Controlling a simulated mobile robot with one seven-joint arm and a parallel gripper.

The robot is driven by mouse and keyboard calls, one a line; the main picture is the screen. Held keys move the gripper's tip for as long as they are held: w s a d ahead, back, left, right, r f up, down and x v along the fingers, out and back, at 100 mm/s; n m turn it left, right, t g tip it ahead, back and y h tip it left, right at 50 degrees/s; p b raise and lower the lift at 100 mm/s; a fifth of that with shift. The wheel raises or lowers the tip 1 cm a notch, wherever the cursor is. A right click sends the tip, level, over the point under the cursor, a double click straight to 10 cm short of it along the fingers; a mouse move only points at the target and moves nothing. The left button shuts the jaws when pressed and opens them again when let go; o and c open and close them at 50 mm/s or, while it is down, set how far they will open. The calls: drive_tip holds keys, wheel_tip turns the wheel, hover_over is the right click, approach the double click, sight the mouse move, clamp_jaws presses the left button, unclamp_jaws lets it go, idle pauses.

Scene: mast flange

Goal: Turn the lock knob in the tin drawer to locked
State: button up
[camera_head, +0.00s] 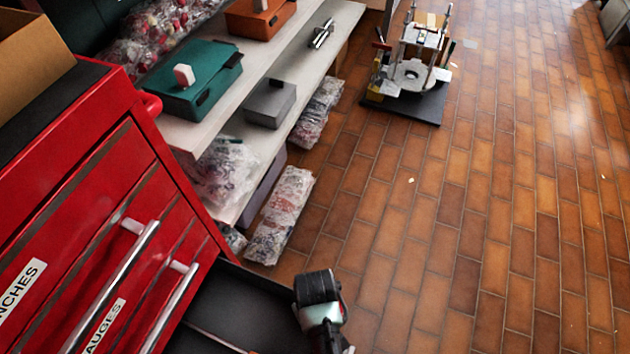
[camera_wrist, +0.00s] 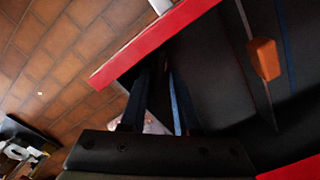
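A red tool cabinet (camera_head: 75,150) stands at the left in the head view. A low drawer (camera_head: 235,300) is pulled out, with a black inside. In the wrist view a red drawer edge (camera_wrist: 155,42) crosses the top, beside a dark surface. My gripper (camera_wrist: 162,80) points up the picture with its two dark fingers apart and nothing seen between them. The fingertips lie near the red edge. In the head view my wrist (camera_head: 320,305) is over the drawer's right end.
An orange block-like piece (camera_wrist: 264,58) lies on the dark surface, next to a thin blue strip. Bar handles (camera_head: 120,285) stick out from the drawers. A shelf (camera_head: 185,135) with boxes and bagged goods stands behind the cabinet. The tiled floor (camera_head: 480,200) at right is mostly clear.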

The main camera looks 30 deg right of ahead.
drive_tip(key=shift+f+b, duration=0.6)
drive_tip(key=shift+f, duration=1.3)
